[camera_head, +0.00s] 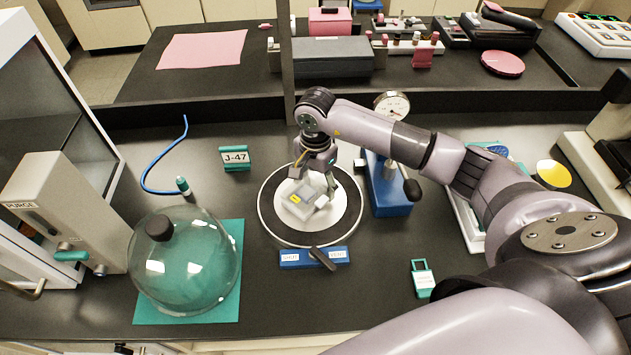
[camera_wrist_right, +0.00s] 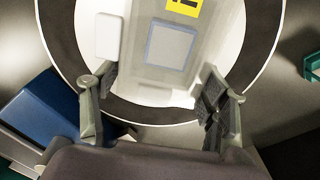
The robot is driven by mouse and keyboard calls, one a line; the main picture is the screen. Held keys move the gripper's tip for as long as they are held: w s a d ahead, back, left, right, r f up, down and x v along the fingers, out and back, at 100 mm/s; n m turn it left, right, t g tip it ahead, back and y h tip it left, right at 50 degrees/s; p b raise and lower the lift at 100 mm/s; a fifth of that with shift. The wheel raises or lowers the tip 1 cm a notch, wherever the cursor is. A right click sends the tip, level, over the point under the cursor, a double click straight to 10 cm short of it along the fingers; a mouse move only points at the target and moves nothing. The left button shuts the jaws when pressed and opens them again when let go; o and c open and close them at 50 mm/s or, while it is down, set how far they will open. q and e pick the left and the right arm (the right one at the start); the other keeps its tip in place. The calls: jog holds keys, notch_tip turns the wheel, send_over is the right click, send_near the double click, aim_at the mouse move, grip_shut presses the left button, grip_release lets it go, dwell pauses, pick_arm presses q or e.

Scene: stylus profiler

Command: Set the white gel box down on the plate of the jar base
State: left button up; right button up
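The white gel box (camera_head: 298,202), pale with a yellow label, is on the white plate of the jar base (camera_head: 275,223), a round base with a black rim. In the right wrist view the box (camera_wrist_right: 172,50) lies flat over the plate, with a small white block (camera_wrist_right: 108,36) beside it; I cannot tell if they are joined. My right gripper (camera_head: 327,184) is low at the back right of the box. In the wrist view its fingers (camera_wrist_right: 160,85) are spread, one on each side of the box's near end, with gaps visible. My left gripper is not in view.
A glass dome (camera_head: 185,265) with a black knob stands on a green mat (camera_head: 228,305) at left. A blue dial-gauge stand (camera_head: 390,195) is close right of the base. A blue strip with a black lever (camera_head: 322,258) is in front.

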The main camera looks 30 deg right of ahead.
jog(key=shift+o, duration=1.2)
jog(key=shift+r, duration=0.1)
jog(key=shift+r+p, duration=0.25)
jog(key=shift+p, duration=0.15)
notch_tip(320, 180, up, 12)
jog(key=b, duration=0.4)
jog(key=shift+f+b, duration=0.15)
jog(key=shift+b, duration=0.15)
